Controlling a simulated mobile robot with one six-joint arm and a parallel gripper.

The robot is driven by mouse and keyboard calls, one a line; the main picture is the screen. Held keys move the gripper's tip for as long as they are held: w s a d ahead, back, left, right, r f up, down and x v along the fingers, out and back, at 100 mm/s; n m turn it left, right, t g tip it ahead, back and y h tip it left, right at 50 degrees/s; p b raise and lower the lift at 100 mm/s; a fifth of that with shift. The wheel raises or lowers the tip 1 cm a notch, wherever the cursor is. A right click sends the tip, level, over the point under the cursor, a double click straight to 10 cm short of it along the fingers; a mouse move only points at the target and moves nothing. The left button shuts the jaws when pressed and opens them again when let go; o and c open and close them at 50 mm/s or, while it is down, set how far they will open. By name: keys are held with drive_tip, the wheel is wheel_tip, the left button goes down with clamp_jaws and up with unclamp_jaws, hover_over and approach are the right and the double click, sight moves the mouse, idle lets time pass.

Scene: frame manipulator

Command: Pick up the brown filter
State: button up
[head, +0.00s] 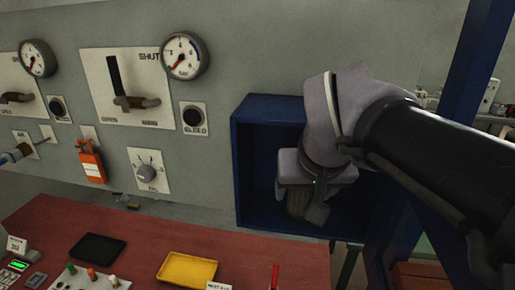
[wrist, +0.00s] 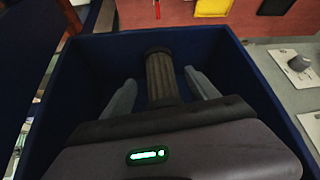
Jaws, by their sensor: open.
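The brown filter (wrist: 162,68) is a dark ribbed cylinder inside the blue box (wrist: 256,75). In the head view the box (head: 242,165) is at centre right, and a brown part of the filter (head: 296,204) shows below my wrist. My gripper (wrist: 159,77) is open inside the box, one finger on each side of the filter. Gaps show between the fingers and the filter. The filter's near end is hidden behind my gripper body. In the head view my gripper (head: 308,205) covers much of the box's inside.
The box walls are close around my gripper. A grey panel with gauges (head: 186,56) and levers (head: 130,101) is to the left. A red table (head: 130,225) carries a black tray (head: 97,249) and a yellow tray (head: 188,268). A blue post (head: 468,75) stands at the right.

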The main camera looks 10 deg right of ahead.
sight(300, 197)
drive_tip(key=shift+w+d, duration=0.2)
drive_tip(key=shift+w, duration=0.45)
wheel_tip(300, 197, down, 3)
drive_tip(key=shift+w+a+f+b, duration=0.1)
drive_tip(key=shift+a+b, duration=0.05)
drive_tip(key=shift+b, duration=1.1)
drive_tip(key=shift+w+f, duration=0.5)
drive_tip(key=shift+w, duration=0.5)
drive_tip(key=shift+s+r, duration=0.15)
drive_tip(key=shift+s, duration=0.2)
drive_tip(key=c, duration=0.4)
drive_tip(key=shift+s, duration=0.1)
drive_tip(key=c, duration=0.4)
clamp_jaws()
